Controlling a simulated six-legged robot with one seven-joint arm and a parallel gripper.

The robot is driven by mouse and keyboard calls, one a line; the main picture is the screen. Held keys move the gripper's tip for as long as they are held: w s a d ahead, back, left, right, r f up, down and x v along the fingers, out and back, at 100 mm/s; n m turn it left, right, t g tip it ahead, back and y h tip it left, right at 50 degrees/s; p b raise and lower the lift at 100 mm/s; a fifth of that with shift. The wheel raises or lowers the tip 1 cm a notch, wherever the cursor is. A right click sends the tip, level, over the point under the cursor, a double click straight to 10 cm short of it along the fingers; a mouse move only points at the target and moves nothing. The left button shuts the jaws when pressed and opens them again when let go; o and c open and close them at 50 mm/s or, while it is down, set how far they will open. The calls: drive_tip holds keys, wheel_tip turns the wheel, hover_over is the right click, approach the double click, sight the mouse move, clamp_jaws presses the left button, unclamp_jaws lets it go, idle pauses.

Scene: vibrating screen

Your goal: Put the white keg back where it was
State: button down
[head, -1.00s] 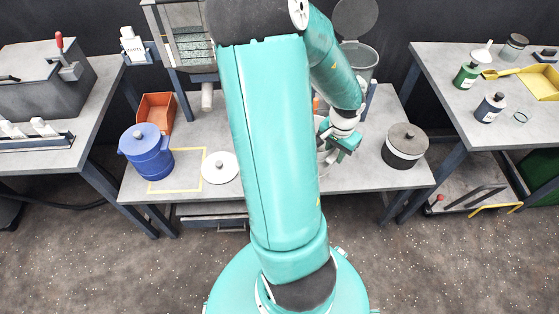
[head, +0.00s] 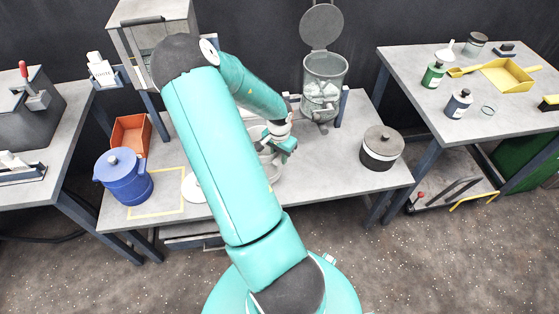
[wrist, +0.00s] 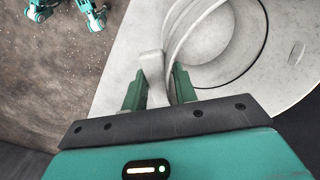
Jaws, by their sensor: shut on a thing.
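The white keg (head: 266,163) is at the middle of the centre table in the head view, largely hidden behind my arm. In the wrist view its pale handle (wrist: 152,75) stands between my two green fingers. My gripper (head: 287,148) is at the keg's right side in the head view; its fingers (wrist: 158,90) are shut on the handle. Pale curved rims of the keg show beyond the fingers in the wrist view. I cannot tell whether the keg's bottom touches the table.
A blue pot (head: 124,180) stands left, by a yellow outline (head: 157,214) on the table. A white lid (head: 190,187) lies partly behind my arm. An orange bin (head: 131,134) is behind.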

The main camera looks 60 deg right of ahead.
drive_tip(key=shift+f, duration=1.6)
drive_tip(key=c, duration=1.1)
unclamp_jaws()
